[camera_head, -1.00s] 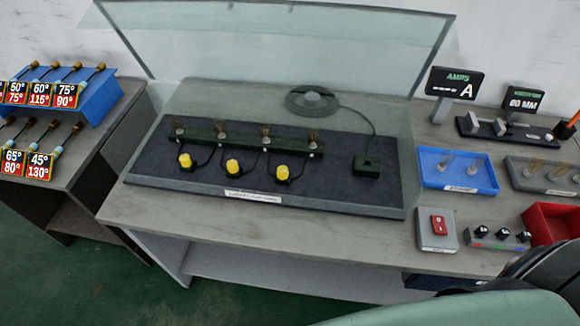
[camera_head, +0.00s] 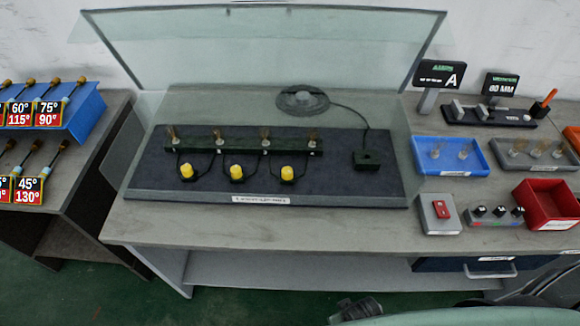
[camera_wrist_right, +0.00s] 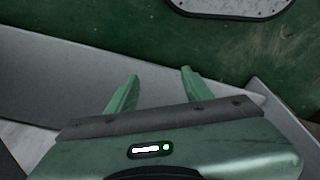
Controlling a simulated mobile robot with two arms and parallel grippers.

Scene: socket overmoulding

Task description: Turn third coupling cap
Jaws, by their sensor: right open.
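Three yellow caps stand in a row on the dark mat (camera_head: 340,185) in the head view: a left cap (camera_head: 187,172), a middle cap (camera_head: 236,172) and a right cap (camera_head: 287,173). Each has a dark lead running to a dark green rail (camera_head: 250,147) behind, which carries several small brownish bulbs. My right gripper (camera_wrist_right: 155,85) shows in the right wrist view with its two green fingers apart and nothing between them. It is away from the caps, with floor and grey panels behind it. My left gripper is in neither view.
A clear screen (camera_head: 260,50) stands behind the mat. A round dark coil (camera_head: 302,99) is wired to a small block (camera_head: 367,160). On the right are a blue tray (camera_head: 450,170), a red bin (camera_head: 545,205), a red-switch box (camera_head: 440,213) and a knob panel (camera_head: 493,215). The front bench strip is clear.

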